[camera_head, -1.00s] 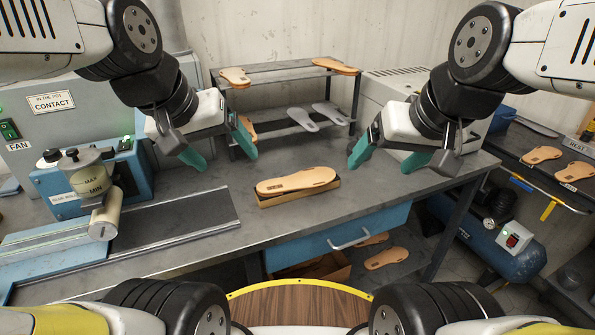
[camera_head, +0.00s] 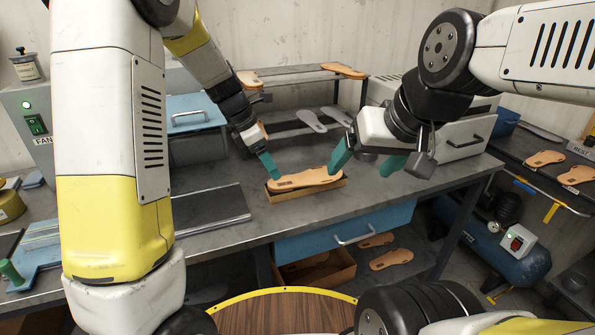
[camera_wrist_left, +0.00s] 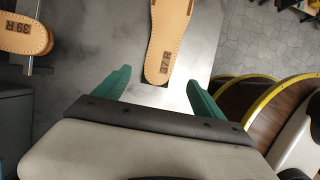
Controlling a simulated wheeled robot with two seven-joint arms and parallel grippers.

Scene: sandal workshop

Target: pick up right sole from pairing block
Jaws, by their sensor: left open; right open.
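A tan sole (camera_head: 308,178) lies on the low pairing block (camera_head: 318,191) near the bench's front edge. In the left wrist view the heel end of the sole (camera_wrist_left: 160,62), with a dark size mark, lies between the two teal fingers of my left gripper (camera_wrist_left: 159,80). The fingers are open, with a gap on both sides of the sole. In the head view my left gripper (camera_head: 270,167) is at the sole's left end, partly hidden by its own arm. My right gripper (camera_head: 357,172) is open and empty, just right of the sole's right end.
A rack (camera_head: 300,80) behind holds tan soles on top and grey soles (camera_head: 312,121) below. A blue drawer (camera_head: 340,232) is under the bench. More tan soles lie on the right-hand table (camera_head: 530,175). The bench (camera_head: 400,195) right of the block is clear.

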